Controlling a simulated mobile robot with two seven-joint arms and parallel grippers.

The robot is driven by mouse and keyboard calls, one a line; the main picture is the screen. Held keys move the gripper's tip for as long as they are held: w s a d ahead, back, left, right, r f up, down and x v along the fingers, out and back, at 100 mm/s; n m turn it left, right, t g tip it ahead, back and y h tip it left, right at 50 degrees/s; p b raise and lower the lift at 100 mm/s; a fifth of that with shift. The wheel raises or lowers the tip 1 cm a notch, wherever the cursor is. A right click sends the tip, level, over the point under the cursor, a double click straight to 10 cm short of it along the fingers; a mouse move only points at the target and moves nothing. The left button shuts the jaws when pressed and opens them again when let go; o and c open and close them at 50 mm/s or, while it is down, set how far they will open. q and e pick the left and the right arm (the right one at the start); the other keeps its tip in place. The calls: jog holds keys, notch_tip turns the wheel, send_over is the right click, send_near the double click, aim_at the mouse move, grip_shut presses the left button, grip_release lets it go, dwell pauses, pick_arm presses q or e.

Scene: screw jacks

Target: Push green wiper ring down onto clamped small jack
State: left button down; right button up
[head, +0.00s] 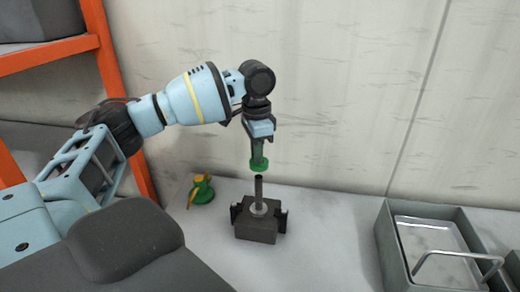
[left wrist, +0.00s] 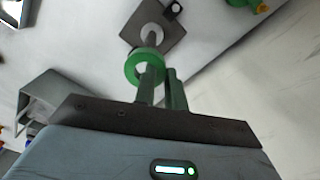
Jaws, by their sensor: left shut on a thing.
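The green wiper ring (head: 259,167) is held at the fingertips of my left gripper (head: 258,158), which points straight down. The small jack (head: 259,192) stands upright, its dark rod rising from the dark clamp block (head: 256,232). In the head view the ring is just above the rod's top, roughly in line with it, with a small gap. In the left wrist view the ring (left wrist: 130,69) shows in front of the green fingers (left wrist: 158,80), with the rod (left wrist: 152,40) seen beyond it. The exact alignment cannot be told. My right gripper is not in view.
A green jack with a yellow-orange part (head: 202,190) stands left of the clamp. A grey metal bin (head: 396,255) holding a handled tray is at the right. A pale wall rises behind; an orange rack (head: 110,70) is at the left. The table between clamp and bin is clear.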

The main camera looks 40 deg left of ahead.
pick_arm(q)
jog(key=shift+s, duration=0.15)
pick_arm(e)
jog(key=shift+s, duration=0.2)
pick_arm(q)
jog(key=shift+f, duration=1.1)
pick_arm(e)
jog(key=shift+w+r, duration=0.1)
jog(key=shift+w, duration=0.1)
pick_arm(q)
jog(key=shift+f, duration=0.75)
